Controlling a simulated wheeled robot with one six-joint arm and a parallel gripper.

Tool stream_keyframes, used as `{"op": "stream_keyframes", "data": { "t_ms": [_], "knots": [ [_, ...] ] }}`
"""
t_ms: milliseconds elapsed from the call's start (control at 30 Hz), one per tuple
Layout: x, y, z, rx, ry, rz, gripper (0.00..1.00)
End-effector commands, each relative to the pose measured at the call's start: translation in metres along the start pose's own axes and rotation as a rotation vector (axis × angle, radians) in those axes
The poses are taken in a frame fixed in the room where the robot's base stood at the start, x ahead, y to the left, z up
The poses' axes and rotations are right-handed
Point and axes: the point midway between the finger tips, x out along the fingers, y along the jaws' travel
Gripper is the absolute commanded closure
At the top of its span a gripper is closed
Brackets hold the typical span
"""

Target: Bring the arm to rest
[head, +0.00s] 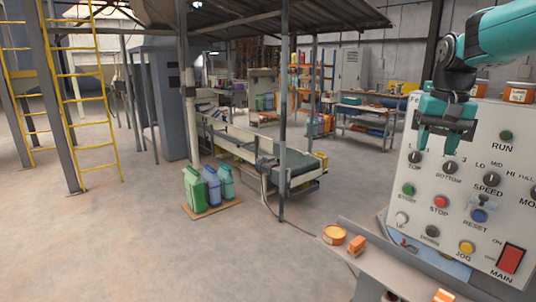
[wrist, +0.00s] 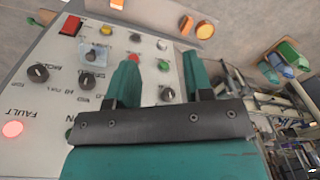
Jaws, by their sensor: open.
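My gripper (head: 438,150) is teal with a dark wrist and hangs from the teal arm at the upper right of the head view. It is in front of the upper left part of the white control panel (head: 425,215), near the TOP and BOTTOM knobs. In the wrist view my gripper (wrist: 162,70) shows two teal fingers spread apart with nothing between them. The panel's knobs and buttons lie beyond the fingers. I cannot tell how far the fingertips are from the panel face.
The panel has a red MAIN switch (head: 510,259); a FAULT light (wrist: 12,129) glows red. Below it, a grey ledge (head: 385,262) holds an orange tin (head: 334,235) and an orange block (head: 357,245).

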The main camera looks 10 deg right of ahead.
Motion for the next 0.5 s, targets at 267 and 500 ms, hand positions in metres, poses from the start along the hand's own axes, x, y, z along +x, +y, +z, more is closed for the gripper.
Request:
{"op": "stream_keyframes", "data": {
  "t_ms": [267, 500],
  "knots": [
    [0.082, -0.126, 0.173, -0.646, 0.0, -0.159, 0.53],
    [0.134, -0.146, 0.316, -1.038, -0.034, -0.317, 0.53]
  ]
}}
